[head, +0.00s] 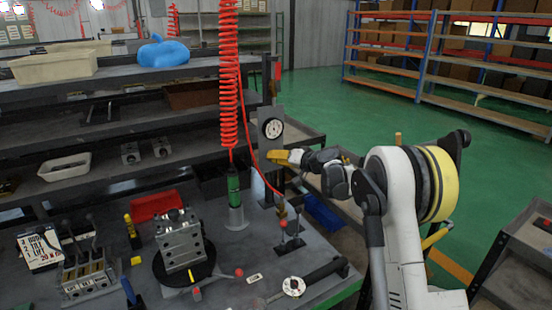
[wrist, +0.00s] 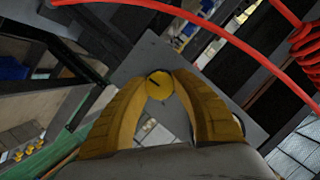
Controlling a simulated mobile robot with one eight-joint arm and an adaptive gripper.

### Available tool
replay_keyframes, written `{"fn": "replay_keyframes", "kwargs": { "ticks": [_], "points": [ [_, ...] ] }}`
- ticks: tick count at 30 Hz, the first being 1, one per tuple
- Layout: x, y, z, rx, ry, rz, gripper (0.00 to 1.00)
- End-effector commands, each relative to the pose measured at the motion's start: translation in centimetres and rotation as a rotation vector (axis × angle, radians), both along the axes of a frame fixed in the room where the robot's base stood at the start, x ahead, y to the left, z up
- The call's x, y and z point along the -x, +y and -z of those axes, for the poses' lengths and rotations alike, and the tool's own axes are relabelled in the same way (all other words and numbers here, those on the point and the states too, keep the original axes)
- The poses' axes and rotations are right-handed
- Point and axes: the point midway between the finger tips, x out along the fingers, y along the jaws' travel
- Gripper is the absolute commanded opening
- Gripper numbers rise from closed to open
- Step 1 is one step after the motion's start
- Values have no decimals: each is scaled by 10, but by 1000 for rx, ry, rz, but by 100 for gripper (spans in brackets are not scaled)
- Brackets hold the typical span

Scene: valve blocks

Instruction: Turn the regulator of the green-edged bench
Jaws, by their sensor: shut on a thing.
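The regulator's round yellow knob (wrist: 158,85) has a dark line on its face and sits in front of a grey plate (wrist: 147,52). My gripper (wrist: 161,80) has its two yellow fingers closed around the knob, one on each side. In the head view my gripper (head: 279,156) reaches in from the right, just below a round white-faced gauge (head: 272,128) on the upright plate. The knob is hidden behind my fingers there. The bench (head: 225,262) carrying this post has a green edge (head: 347,291) at its front right corner.
A red coiled hose (head: 228,75) hangs left of the plate, and a red hose (wrist: 215,32) crosses above my fingers in the wrist view. A metal valve block (head: 180,243) stands on the bench. Open green floor (head: 340,110) lies behind, before shelves.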

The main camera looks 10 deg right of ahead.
Motion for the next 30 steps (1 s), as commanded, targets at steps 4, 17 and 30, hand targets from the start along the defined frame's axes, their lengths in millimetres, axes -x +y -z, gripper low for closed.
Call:
{"fn": "replay_keyframes", "kwargs": {
  "ticks": [4, 17, 30],
  "points": [
    [0, 2, -2, 99, -31, -2, 0],
    [1, 2, -1, 437, -141, -2, 0],
    [0, 1, 0, 632, -205, -2, 0]
  ]
}}
